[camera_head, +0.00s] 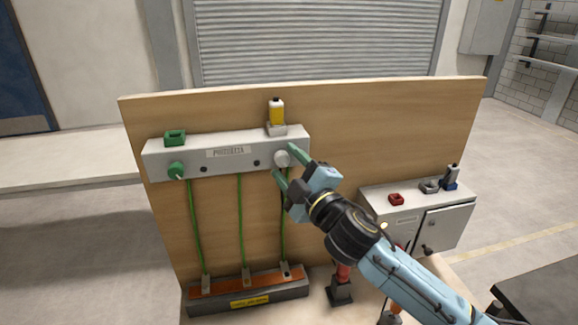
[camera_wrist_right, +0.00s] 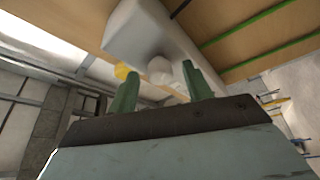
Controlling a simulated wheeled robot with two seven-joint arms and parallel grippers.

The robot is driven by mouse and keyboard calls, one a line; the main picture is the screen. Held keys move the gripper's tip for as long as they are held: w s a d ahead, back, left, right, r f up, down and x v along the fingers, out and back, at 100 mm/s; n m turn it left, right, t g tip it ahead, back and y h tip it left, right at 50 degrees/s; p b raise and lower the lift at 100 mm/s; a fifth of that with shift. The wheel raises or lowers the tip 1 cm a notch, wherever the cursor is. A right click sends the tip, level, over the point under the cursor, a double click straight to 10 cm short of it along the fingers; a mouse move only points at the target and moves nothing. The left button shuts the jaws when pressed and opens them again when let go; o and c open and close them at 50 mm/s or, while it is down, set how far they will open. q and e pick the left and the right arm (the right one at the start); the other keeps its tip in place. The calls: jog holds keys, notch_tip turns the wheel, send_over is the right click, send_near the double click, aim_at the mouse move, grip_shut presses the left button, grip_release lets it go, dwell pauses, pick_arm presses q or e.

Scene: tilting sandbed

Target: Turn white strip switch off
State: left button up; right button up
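A light grey strip box (camera_head: 225,153) is fixed to an upright wooden board. A round white switch knob (camera_head: 282,158) is at its right end, partly covered by my gripper. It also shows in the right wrist view (camera_wrist_right: 160,68). A green knob (camera_head: 177,169) is at the strip's left end. My right gripper (camera_head: 284,161) has its green fingers apart, one above and one below the white knob in the head view. In the wrist view the knob appears between and beyond the fingertips; I cannot tell whether they touch it. My left gripper is not in view.
A yellow-and-white unit (camera_head: 277,112) and a green block (camera_head: 175,137) sit on top of the strip. Green cables run down to a dark terminal base (camera_head: 250,294). A grey cabinet (camera_head: 404,232) with small red and blue items stands at right.

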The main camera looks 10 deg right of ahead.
jog(key=shift+s+d+f, duration=0.2)
jog(key=shift+s+f, duration=0.05)
jog(key=shift+s, duration=0.25)
jog(key=b+v, duration=0.3)
jog(key=v, duration=0.9)
jog(key=shift+s+r+b, duration=0.15)
jog(key=shift+s+b, duration=0.05)
jog(key=shift+b, duration=0.2)
